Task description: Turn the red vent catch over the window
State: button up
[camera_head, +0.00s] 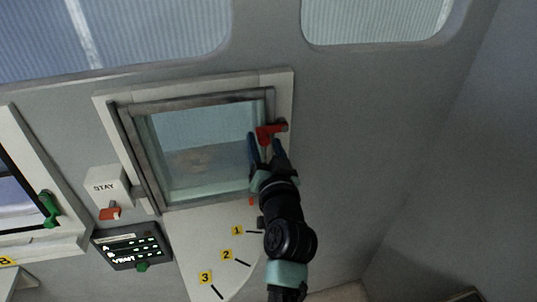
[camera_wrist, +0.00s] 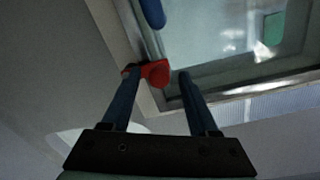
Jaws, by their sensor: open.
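The red catch (camera_head: 268,133) sits on the right side of the pale window frame (camera_head: 284,95), near the upper right of the glass. In the wrist view the red catch (camera_wrist: 157,72) shows between the two finger ends. My gripper (camera_head: 265,144) is open just below the catch, with its blue fingers pointing up at it. In the wrist view my gripper (camera_wrist: 157,78) has one finger each side of the catch; the left finger looks close to its left end. I cannot tell whether either finger touches it.
A white STAY box (camera_head: 108,187) with a red part and a dark lit panel (camera_head: 131,246) are left of the window. A green handle (camera_head: 49,208) is on the far-left window. A numbered plate (camera_head: 215,262) lies below. The wall to the right is bare.

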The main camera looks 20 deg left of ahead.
jog(key=b+v, duration=0.4)
jog(key=v, duration=0.9)
jog(key=shift+w, duration=0.1)
